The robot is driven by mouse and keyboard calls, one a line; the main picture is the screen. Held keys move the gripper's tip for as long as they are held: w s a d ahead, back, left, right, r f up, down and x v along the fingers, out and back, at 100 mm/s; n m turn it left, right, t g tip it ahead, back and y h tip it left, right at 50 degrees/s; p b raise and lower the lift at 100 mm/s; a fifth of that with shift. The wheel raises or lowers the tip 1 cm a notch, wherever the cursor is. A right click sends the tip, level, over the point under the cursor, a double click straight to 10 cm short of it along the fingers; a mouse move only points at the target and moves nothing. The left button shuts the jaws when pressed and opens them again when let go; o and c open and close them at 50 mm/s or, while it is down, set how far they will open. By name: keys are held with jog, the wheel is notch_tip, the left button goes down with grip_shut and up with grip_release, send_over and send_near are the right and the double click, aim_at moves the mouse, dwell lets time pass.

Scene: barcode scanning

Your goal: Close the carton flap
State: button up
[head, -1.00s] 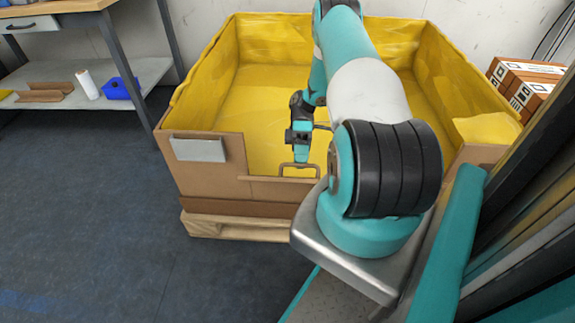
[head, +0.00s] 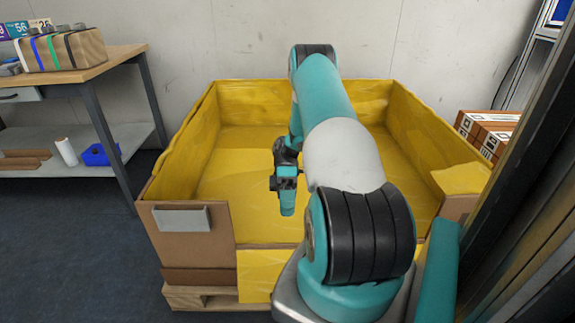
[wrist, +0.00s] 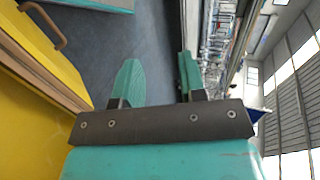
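The large carton (head: 190,240), brown outside with a yellow lining, has a low opening in its front wall. A yellow panel (head: 257,275), apparently the flap's inner face, hangs down in front below this opening. Its right part is hidden behind my arm. My gripper (head: 287,205) points down over the carton's inside in the head view, apart from the panel there. In the wrist view its two teal fingers (wrist: 158,80) are apart with nothing between them. A brown handle (wrist: 58,30) and a brown-edged yellow surface lie to their left.
The carton stands on a wooden pallet (head: 205,298). A workbench (head: 85,68) with boxes and a lower shelf is at the left. Brown boxes with labels (head: 487,128) are behind the right side. The floor at left is clear.

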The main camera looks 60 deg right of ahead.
notch_tip(320, 180, up, 14)
jog(key=p, duration=0.6)
jog(key=shift+p, duration=0.35)
jog(key=shift+f, duration=0.1)
